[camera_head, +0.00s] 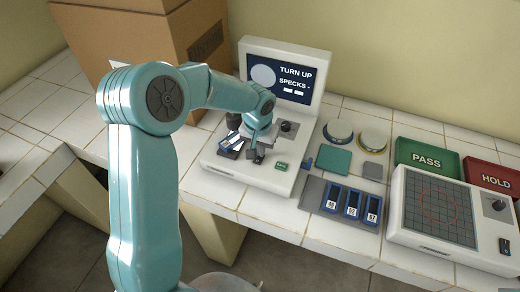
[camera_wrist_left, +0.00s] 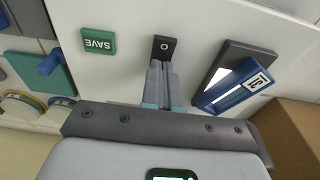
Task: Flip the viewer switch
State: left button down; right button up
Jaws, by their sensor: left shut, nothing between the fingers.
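The viewer (camera_head: 227,162) is a white unit with a raised screen (camera_head: 290,72) that reads "TURN UP SPECKS". Its switch (camera_wrist_left: 163,48) is a small dark rocker with a white circle mark on the viewer's base. In the head view the switch (camera_head: 258,159) is partly hidden by my gripper. My left gripper (camera_wrist_left: 160,68) is shut and empty, with its fingertips at the near edge of the switch. I cannot tell whether they touch it. In the head view the left gripper (camera_head: 254,149) points down over the base. My right gripper is not in view.
A green SAVE button (camera_wrist_left: 98,41) and a dark knob (camera_head: 288,128) sit on the viewer. A blue-framed slide (camera_wrist_left: 236,93) lies on the dark stage beside the switch. A slide tray (camera_head: 312,193), gridded unit (camera_head: 404,222), and PASS (camera_head: 427,158) and HOLD (camera_head: 494,178) trays stand right. A cardboard box (camera_head: 150,45) stands behind.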

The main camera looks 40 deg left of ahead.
pick_arm(q)
jog(key=shift+s+f, duration=0.2)
jog(key=shift+s+d, duration=0.1)
jog(key=shift+s+d+r+b, duration=0.1)
jog(key=shift+s+r+b, duration=0.1)
jog(key=shift+s+b, duration=0.3)
